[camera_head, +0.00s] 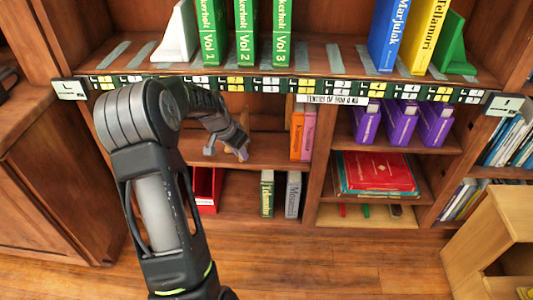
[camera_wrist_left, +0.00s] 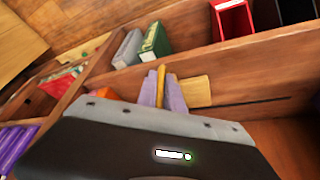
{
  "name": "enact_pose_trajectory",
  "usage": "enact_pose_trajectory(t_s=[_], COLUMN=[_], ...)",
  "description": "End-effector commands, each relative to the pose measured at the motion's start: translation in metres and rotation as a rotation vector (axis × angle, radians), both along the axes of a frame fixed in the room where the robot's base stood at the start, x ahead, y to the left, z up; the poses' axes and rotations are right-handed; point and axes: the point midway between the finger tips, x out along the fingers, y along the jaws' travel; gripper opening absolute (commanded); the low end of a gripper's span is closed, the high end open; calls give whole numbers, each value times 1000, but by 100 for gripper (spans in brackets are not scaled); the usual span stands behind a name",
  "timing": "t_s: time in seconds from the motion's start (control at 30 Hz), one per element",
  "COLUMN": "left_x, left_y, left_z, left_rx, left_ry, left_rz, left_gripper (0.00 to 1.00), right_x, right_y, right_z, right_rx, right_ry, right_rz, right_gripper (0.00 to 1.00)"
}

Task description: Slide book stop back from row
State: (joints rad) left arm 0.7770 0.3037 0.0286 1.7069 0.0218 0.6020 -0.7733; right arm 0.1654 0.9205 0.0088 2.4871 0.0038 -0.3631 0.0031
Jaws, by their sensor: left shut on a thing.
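My left gripper (camera_head: 238,151) reaches into the middle shelf below the label strip, left of a short row of books. In the left wrist view its two pale purple fingers (camera_wrist_left: 163,92) are shut on the upright of a light wooden book stop (camera_wrist_left: 196,91). The stop's flat base lies on the shelf beside the fingers. In the head view the stop is mostly hidden by the gripper. The row has an orange book (camera_head: 297,134) and a pink book (camera_head: 309,136), upright, with a gap between them and the gripper. My right gripper is not in view.
The upper shelf holds a white bookend (camera_head: 177,38), green volumes (camera_head: 246,32), a blue book (camera_head: 386,35), a yellow book (camera_head: 424,38) and a green bookend (camera_head: 452,45). A red box (camera_head: 206,190) stands below. A divider (camera_head: 320,160) closes the row's right side.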

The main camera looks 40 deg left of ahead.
Motion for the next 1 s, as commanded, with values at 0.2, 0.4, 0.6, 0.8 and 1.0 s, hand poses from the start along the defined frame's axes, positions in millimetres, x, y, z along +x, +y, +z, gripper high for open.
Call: enact_pose_trajectory(t_s=[0.2, 0.4, 0.6, 0.8, 1.0], left_x=[-40, -60, -67, -67, -66], left_y=[53, 79, 87, 87, 87], left_z=[-2, -1, -1, -1, 0], left_rx=[3, 3, 3, 3, 3], left_ry=[2, 2, 3, 3, 2], left_rz=[8, 3, 0, 0, 0], left_gripper=[0, 0, 0, 0, 20], right_x=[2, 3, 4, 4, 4], right_y=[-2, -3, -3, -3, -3], right_z=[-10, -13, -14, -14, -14], right_rx=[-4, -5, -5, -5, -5], right_ry=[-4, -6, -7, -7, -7], right_rz=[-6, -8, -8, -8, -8], right_gripper=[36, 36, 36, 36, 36])
